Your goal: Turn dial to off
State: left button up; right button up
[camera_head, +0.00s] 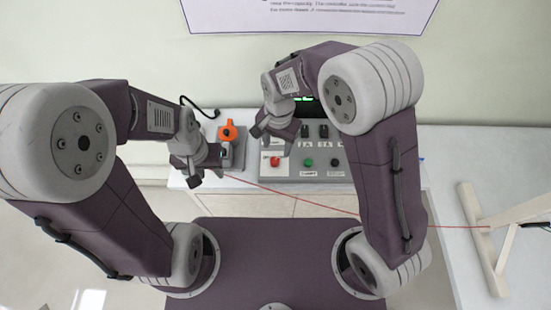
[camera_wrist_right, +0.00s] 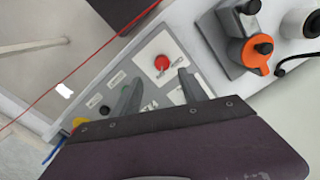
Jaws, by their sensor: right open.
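An orange dial (camera_head: 228,133) with a black knob stands on a grey block at the left end of the bench. It also shows at the upper right of the right wrist view (camera_wrist_right: 249,55). My right gripper (camera_head: 273,143) is open and empty, right of the dial and above the control panel. In the right wrist view its fingers (camera_wrist_right: 160,90) are spread, with the dial off to their right. My left gripper (camera_head: 208,168) appears open, with its fingers apart, just in front and left of the dial's block. Neither gripper visibly touches the dial. Dial markings are too small to read.
The grey control panel (camera_head: 300,175) carries a red button (camera_head: 274,161), a green button (camera_head: 308,162) and several black switches. A thin red line crosses in front of it. A black cable (camera_head: 203,108) lies behind the dial. A wooden stand (camera_head: 480,230) is at the right.

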aim_at(274, 161)
jog(key=f, duration=0.5)
jog(key=a+f, duration=0.1)
jog(key=f, duration=0.1)
jog(key=shift+f, duration=0.35)
jog(key=shift+d+f, duration=0.2)
jog(key=shift+f, duration=0.15)
pick_arm(q)
jog(key=shift+a+r, duration=0.2)
jog(key=shift+a, duration=0.1)
pick_arm(e)
jog(key=shift+a, duration=0.1)
pick_arm(q)
jog(key=shift+a, duration=0.1)
pick_arm(e)
jog(key=shift+c, duration=0.3)
grip_shut()
